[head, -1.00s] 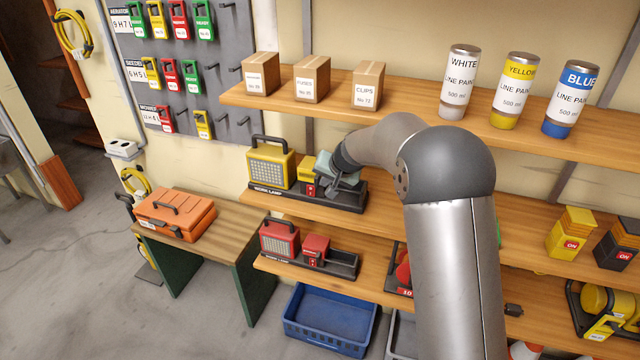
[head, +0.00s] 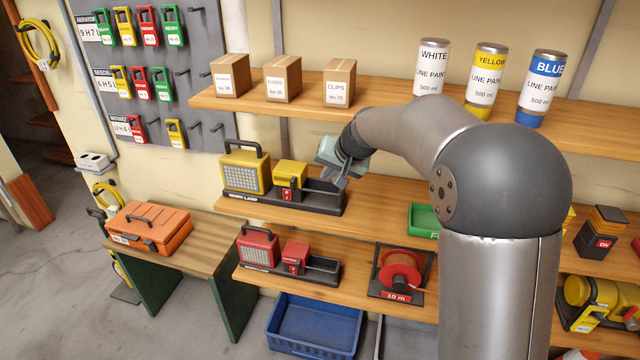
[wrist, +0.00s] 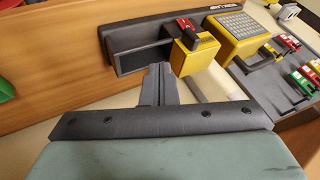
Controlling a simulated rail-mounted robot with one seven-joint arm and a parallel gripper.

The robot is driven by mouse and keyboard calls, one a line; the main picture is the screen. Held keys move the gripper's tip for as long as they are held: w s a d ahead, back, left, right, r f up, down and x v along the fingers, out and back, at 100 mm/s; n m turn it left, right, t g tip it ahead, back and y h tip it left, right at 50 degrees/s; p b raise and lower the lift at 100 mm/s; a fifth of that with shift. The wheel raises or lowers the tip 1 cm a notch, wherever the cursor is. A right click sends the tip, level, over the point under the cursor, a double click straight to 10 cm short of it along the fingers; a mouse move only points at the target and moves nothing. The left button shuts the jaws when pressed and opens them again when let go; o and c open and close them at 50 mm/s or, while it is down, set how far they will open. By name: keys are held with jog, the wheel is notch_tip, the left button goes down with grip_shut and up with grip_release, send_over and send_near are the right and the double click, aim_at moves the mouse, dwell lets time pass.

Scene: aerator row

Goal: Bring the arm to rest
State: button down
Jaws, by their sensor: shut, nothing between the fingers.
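My gripper (head: 341,183) is shut and empty, by the right end of the yellow work lamp's black holder on the middle shelf. In the wrist view its closed fingers (wrist: 158,72) point at the empty bay of the black holder (wrist: 136,27); whether they touch it I cannot tell. A yellow battery block (head: 290,174) with a red tag sits in the holder to the left of the fingers. The yellow work lamp (head: 245,172) stands upright at the holder's left end. Both also show in the wrist view, the battery block (wrist: 187,55) nearer than the lamp (wrist: 236,32).
The upper shelf (head: 385,112) with cartons and paint cans is above my gripper. The lower shelf (head: 350,300) holds a red lamp (head: 258,247) and a cable reel (head: 400,272). An orange toolbox (head: 150,227) stands on a bench at left. The middle shelf is clear just right of the holder.

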jog(key=s+d+f+g+h, duration=0.1)
jog(key=s+d, duration=0.3)
jog(key=s, duration=0.9)
jog(key=s+d+f+n+g+h, duration=0.1)
jog(key=s+d+f, duration=0.3)
jog(key=s, duration=0.9)
jog(key=s+d+f+g+h, duration=0.2)
jog(key=s+d, duration=0.4)
jog(key=s, duration=0.7)
jog(key=shift+d+f+n+g+h, duration=0.3)
jog(key=shift+f+g, duration=0.1)
jog(key=shift+g, duration=0.3)
jog(key=shift+a, duration=0.1)
